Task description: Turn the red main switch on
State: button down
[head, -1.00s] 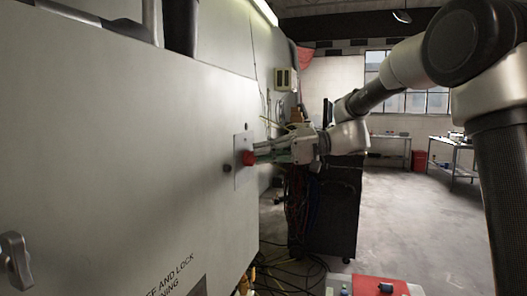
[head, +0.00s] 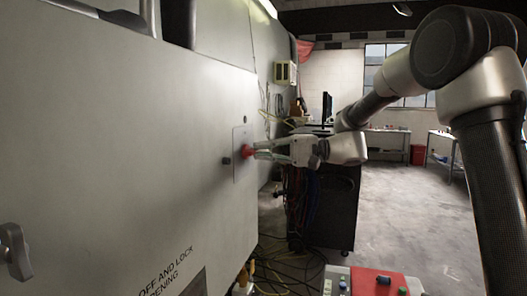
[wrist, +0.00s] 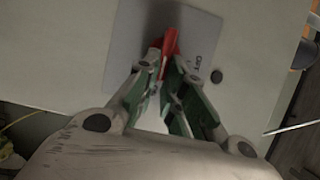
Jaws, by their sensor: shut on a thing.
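The red main switch (head: 247,151) sits on a grey plate (head: 240,168) fixed to the face of a large grey cabinet. In the wrist view the red switch (wrist: 170,44) stands out from the plate (wrist: 192,27), beside some small printed lettering. My gripper (head: 257,151) reaches in from the right, with its fingers at the switch. In the wrist view my gripper (wrist: 167,62) is shut on the red switch, one finger on each side. The fingers hide the lower part of the switch, and its exact angle is hard to tell.
A dark knob (head: 227,160) is beside the plate on the cabinet (head: 110,140). A metal handle (head: 14,252) sticks out at the lower left. A black rack (head: 325,205) with cables stands behind my gripper. A red-topped box (head: 372,284) is at the bottom. Open floor lies to the right.

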jog(key=c, duration=1.5)
grip_release()
jog(key=shift+d, duration=0.1)
jog(key=d, duration=1.2)
jog(key=shift+w+f, duration=0.1)
jog(key=shift+w, duration=0.2)
